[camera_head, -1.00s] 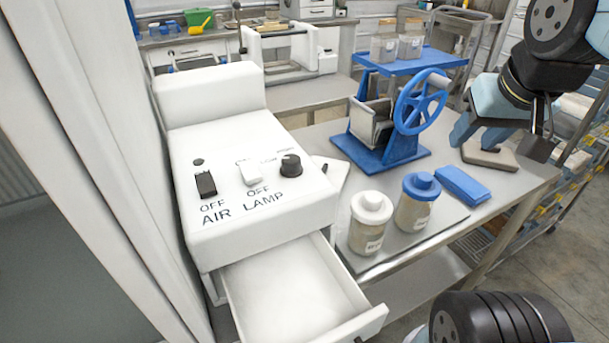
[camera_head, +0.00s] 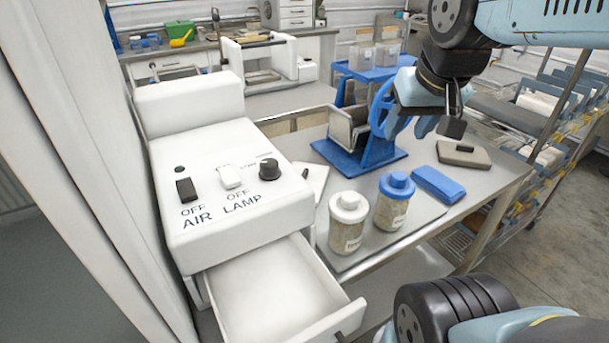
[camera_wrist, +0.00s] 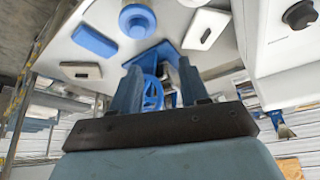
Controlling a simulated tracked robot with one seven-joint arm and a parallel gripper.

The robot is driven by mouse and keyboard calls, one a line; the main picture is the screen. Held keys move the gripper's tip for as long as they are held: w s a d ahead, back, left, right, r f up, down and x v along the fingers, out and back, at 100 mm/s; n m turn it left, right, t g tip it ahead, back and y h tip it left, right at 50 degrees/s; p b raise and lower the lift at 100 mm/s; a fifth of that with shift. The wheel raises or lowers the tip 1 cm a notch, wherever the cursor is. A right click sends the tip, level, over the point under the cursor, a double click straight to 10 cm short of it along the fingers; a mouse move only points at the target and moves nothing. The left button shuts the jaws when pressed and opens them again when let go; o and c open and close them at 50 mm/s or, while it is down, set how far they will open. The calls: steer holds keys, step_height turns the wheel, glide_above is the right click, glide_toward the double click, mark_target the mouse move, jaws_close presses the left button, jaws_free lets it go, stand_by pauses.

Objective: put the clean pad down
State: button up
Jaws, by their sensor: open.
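A grey-beige pad with a dark slot (camera_head: 464,153) lies flat on the metal table near its right edge; it also shows in the wrist view (camera_wrist: 81,70). A blue pad (camera_head: 438,184) lies in front of it, also in the wrist view (camera_wrist: 94,39). A pale pad (camera_head: 312,181) lies beside the white box, partly hidden, and shows fuller in the wrist view (camera_wrist: 205,29). Which is the clean one, I cannot tell. My gripper (camera_head: 410,124) is open and empty, left of the grey-beige pad and apart from it. Its fingers (camera_wrist: 160,88) have nothing between them.
A blue-wheeled stand (camera_head: 372,150) is behind and partly hidden by my gripper. Two lidded jars, white (camera_head: 347,222) and blue (camera_head: 393,205), stand in front. The white AIR/LAMP box (camera_head: 230,185) has an open drawer (camera_head: 340,322). A shelf rack (camera_head: 570,120) is at right.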

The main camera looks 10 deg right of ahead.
steer(key=w+a+f+m+g, duration=0.1)
steer(key=w+a+g, duration=0.15)
steer(key=w, duration=0.45)
steer(key=w+a+f+m+g, duration=0.1)
steer(key=w+a+f, duration=0.1)
steer(key=w+a, duration=0.35)
steer(key=m+g, duration=0.2)
glide_above(304, 172)
steer(key=f, duration=1.7)
steer(key=shift+w+d+f, duration=0.1)
steer(key=shift+d+f, duration=0.1)
steer(key=shift+d, duration=0.1)
steer(key=shift+a+f, duration=0.15)
steer(key=shift+f, duration=1.25)
steer(key=shift+a+f, duration=0.15)
steer(key=shift+f, duration=1.2)
jaws_close()
